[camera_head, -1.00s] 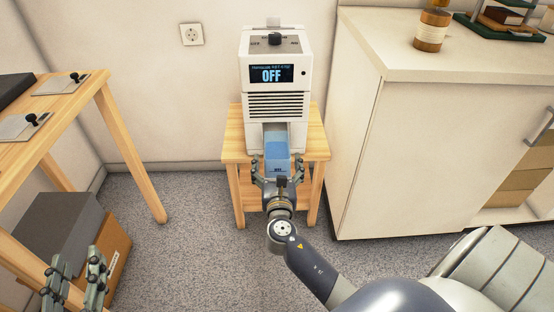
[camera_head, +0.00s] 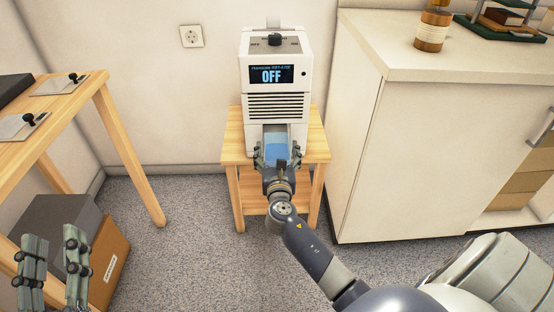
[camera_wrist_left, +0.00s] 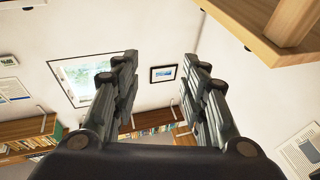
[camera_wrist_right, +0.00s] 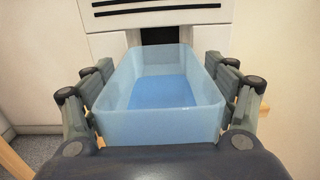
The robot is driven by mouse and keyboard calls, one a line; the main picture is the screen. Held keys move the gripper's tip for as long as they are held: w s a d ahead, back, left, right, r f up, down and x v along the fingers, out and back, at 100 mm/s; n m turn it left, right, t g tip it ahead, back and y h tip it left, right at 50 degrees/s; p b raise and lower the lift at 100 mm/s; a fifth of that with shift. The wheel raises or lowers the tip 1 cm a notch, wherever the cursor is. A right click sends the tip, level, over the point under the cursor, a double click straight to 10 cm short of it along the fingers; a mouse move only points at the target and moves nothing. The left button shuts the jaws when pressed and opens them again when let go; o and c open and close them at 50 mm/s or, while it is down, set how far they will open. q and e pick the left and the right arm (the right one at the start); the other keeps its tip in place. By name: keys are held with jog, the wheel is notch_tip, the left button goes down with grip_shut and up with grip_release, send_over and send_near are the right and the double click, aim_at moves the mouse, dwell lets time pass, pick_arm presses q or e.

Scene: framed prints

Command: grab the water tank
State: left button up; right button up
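The water tank is a translucent pale-blue open bin (camera_head: 277,150) with a darker blue bottom, low in the front of the white dehumidifier (camera_head: 276,75), whose display reads OFF. In the right wrist view the tank (camera_wrist_right: 160,125) juts out of the dark slot. My right gripper (camera_head: 277,157) is open around it, one finger along each side wall, very close to the walls; firm contact cannot be told. The gripper's body hides the tank's lower front in the head view. My left gripper (camera_head: 50,262) is open and empty at the lower left, far from the tank.
The dehumidifier stands on a small wooden stool (camera_head: 234,150) against the wall. A white cabinet (camera_head: 400,150) stands close on the right. A wooden table (camera_head: 75,115) and boxes (camera_head: 108,262) are at the left. Floor (camera_head: 185,225) between them is clear.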

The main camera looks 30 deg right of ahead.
jog(key=c, duration=0.8)
jog(key=shift+r, duration=0.1)
jog(key=shift+c, duration=0.2)
